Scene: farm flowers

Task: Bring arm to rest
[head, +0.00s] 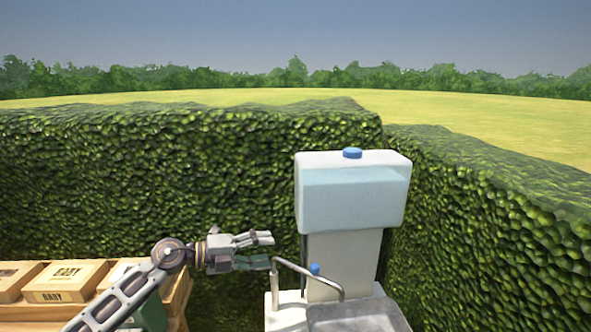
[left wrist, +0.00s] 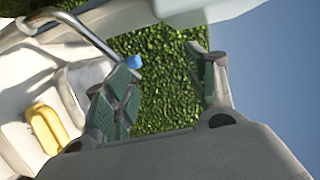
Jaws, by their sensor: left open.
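My left gripper (head: 268,250) reaches in from the left, its fingers spread and pointing right, with nothing between them. The tap also shows there at the upper left (left wrist: 88,32). My right gripper is in neither view.
The stand has a clear water tank (head: 350,200) and a grey basin (head: 355,315). Cardboard boxes (head: 66,281) sit on a wooden shelf at the left. A yellow object (left wrist: 46,128) lies by the basin. Tall hedges (head: 150,170) enclose the back and right.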

